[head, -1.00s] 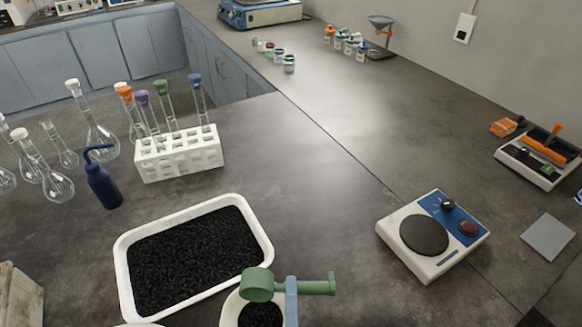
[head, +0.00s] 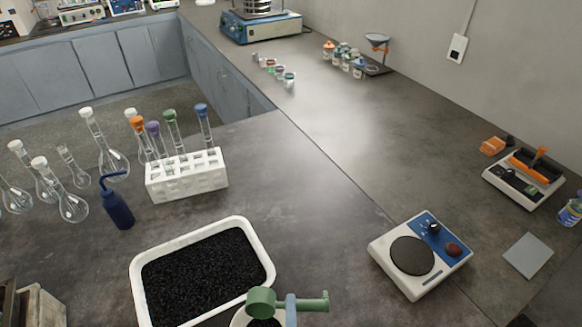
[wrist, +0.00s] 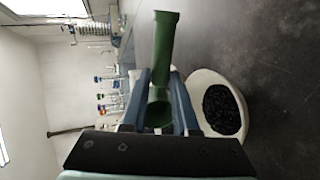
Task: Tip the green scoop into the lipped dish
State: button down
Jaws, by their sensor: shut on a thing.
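My gripper (head: 290,303) is shut on the handle of the green scoop (head: 261,302), with the cup to the left of the fingers. The wrist view also shows the scoop (wrist: 163,45) between the fingers. The scoop is held above the pale round dish (head: 238,321), which is mostly cut off at the bottom of the head view. In the wrist view the dish (wrist: 206,78) holds a heap of black granules (wrist: 222,108). The scoop cup looks tipped on its side; I cannot see any granules in it.
A white tray (head: 264,250) of black granules stands left of the scoop. A white tube rack (head: 187,181), a blue wash bottle (head: 117,207) and several flasks stand farther left. A blue-and-white hotplate-like device (head: 420,255) is at right. The bench between is clear.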

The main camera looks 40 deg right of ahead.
jog(key=shift+w+d+r+g+y+p, duration=0.15)
jog(key=shift+r+g+y+p, duration=0.3)
jog(key=shift+p, duration=2)
jog(key=shift+w+d+r+g+y+p, duration=0.1)
jog(key=shift+r+g+y+p, duration=0.35)
jog(key=shift+p, duration=2)
jog(key=shift+f, duration=0.2)
jog(key=shift+f, duration=0.25)
jog(key=shift+r+p, duration=0.1)
jog(key=shift+p, duration=0.3)
jog(key=shift+w+d+r+g+p, duration=0.1)
jog(key=shift+r+g+p, duration=0.3)
jog(key=shift+p, duration=0.75)
jog(key=shift+y+p, duration=0.3)
jog(key=shift+p, duration=0.65)
jog(key=g+p, duration=0.1)
jog(key=p, duration=0.3)
jog(key=shift+w+d+r+y, duration=0.15)
jog(key=shift+y, duration=0.25)
jog(key=p, duration=0.2)
jog(key=g+y+p, duration=0.1)
jog(key=p, duration=0.1)
jog(key=shift+w+d+r+g, duration=0.15)
jog(key=shift+w+r+g, duration=0.05)
jog(key=shift+g, duration=0.1)
jog(key=shift+f+p, duration=0.3)
